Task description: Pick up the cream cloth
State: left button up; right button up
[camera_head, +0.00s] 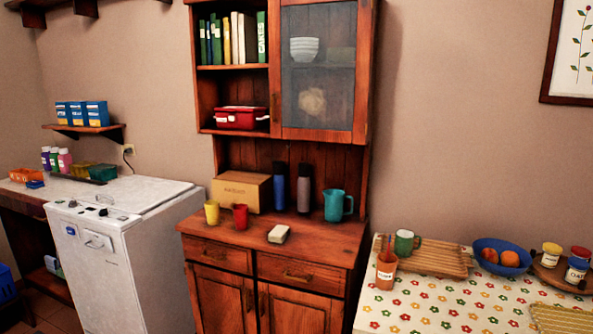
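A small cream, block-like item (279,233) lies near the front edge of the wooden dresser's counter (325,240). It may be the folded cream cloth, but it is too small to tell. A rounded cream shape (312,102) sits behind the dresser's glass door; I cannot tell what it is. Neither of my grippers is in view.
A red cup (240,217), yellow cup (212,212), cardboard box (241,191), two dark bottles and a teal jug (336,205) stand behind or beside the cream item. A white appliance (120,250) is left; a flower-patterned table (440,305) is right.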

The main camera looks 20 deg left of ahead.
aim_at(279, 235)
jog(key=i+j+z, duration=0.1)
jog(key=i+j, duration=0.55)
jog(key=j, duration=0.15)
jog(key=i+j+z, duration=0.15)
jog(key=i+j, duration=0.15)
jog(key=i+j+z, duration=0.1)
jog(key=i+j, duration=0.2)
jog(key=j, duration=0.25)
